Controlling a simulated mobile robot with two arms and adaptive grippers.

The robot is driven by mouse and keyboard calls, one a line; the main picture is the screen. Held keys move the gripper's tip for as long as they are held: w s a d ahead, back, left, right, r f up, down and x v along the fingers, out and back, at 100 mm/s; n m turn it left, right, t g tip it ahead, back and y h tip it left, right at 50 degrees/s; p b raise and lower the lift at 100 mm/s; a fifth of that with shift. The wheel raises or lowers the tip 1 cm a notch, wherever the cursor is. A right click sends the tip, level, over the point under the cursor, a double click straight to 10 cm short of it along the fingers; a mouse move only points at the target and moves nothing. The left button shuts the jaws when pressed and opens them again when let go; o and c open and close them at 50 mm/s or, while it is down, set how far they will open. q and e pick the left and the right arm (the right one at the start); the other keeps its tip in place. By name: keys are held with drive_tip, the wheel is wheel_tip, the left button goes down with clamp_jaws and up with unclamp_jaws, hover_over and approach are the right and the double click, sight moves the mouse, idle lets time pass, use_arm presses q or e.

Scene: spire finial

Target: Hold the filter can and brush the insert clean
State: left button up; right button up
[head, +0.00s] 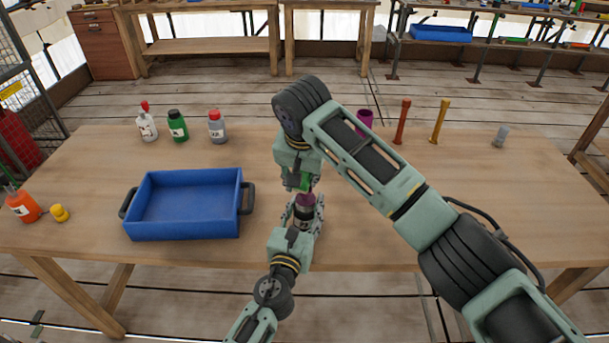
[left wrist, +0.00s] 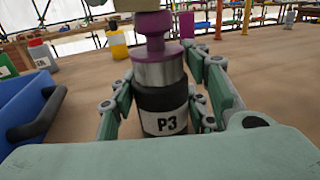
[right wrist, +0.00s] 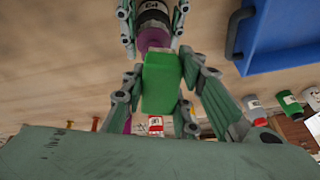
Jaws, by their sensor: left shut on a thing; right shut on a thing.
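The filter can (head: 304,216) is black and silver with a P3 label, and it stands upright at the table's front edge. A purple insert (head: 305,200) sits in its top; it also shows in the left wrist view (left wrist: 155,48). My left gripper (head: 304,211) is shut around the can. My right gripper (head: 301,182) is shut on the green brush (right wrist: 161,82), just above the insert. In the left wrist view a pale part (left wrist: 135,5) meets the insert's top at the frame edge. I cannot tell whether bristles touch it.
A blue tray (head: 184,236) stands left of the can. Several bottles, including a green one (head: 177,126), stand behind it. A purple cup (head: 365,120), a red post (head: 402,122) and a yellow post (head: 439,122) stand at the back. The table's right side is largely clear.

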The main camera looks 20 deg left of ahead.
drive_tip(key=shift+s+d, duration=0.7)
drive_tip(key=shift+d, duration=0.05)
drive_tip(key=shift+w+a+f, duration=0.1)
drive_tip(key=shift+w+a, duration=0.65)
drive_tip(key=shift+s+d, duration=0.35)
drive_tip(key=d+r, duration=0.5)
drive_tip(key=r, duration=0.2)
idle(0.5)
